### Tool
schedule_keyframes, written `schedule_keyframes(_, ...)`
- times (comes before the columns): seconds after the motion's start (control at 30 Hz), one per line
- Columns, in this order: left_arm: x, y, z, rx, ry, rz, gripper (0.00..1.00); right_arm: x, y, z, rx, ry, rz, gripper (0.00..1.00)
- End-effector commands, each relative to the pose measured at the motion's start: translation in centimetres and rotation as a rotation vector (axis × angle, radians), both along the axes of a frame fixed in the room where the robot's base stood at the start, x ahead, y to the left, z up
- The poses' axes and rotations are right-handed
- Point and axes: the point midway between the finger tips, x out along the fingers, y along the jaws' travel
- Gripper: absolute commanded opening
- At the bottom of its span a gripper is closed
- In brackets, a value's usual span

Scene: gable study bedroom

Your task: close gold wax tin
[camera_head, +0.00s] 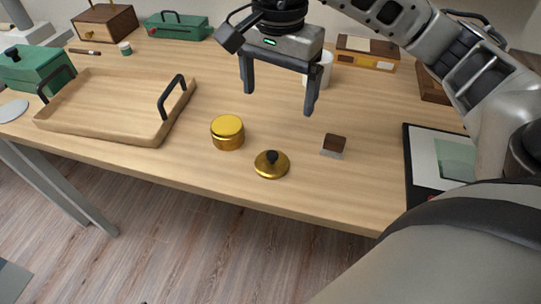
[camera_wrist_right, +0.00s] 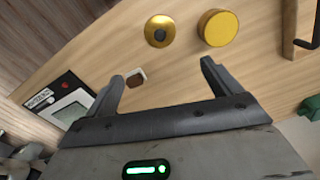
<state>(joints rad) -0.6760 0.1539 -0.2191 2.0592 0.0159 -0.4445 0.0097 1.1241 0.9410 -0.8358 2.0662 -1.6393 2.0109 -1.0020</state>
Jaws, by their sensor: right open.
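The gold wax tin (camera_head: 227,138) stands upright near the table's front edge, a round gold body with a flat yellow top surface. A gold lid (camera_head: 271,169) with a black knob lies on the table just right of the tin, apart from it, knob up. My right gripper (camera_head: 280,101) is open and empty, above the table behind the tin and lid. In the right wrist view the tin (camera_wrist_right: 218,28) and the lid (camera_wrist_right: 160,31) show beyond the spread fingers (camera_wrist_right: 161,72). My left gripper is not in view.
A wooden tray (camera_head: 110,133) with black handles lies left of the tin. A small brown-topped block (camera_head: 334,146) sits right of the lid, and a black-framed picture (camera_head: 413,175) lies farther right. A white cup (camera_head: 325,67) stands behind my gripper. Boxes line the back.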

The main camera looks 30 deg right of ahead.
Motion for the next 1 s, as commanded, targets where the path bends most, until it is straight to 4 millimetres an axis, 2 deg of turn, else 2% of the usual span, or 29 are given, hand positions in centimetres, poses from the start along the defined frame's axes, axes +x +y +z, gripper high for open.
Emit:
schedule_keyframes(0.23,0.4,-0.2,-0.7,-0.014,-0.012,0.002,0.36,-0.2,0.2,-5.4,0.003,0.009,0.001,0.90)
schedule_keyframes(0.3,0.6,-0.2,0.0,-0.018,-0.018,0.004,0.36,-0.2,0.1,-6.6,0.001,0.009,0.000,0.90)
schedule_keyframes(0.5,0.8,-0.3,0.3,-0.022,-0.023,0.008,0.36,-0.1,0.2,-9.5,0.001,0.004,0.000,0.90)
schedule_keyframes(1.0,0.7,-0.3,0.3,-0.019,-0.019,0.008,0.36,-0.2,0.4,-10.7,0.003,0.004,0.001,0.90)
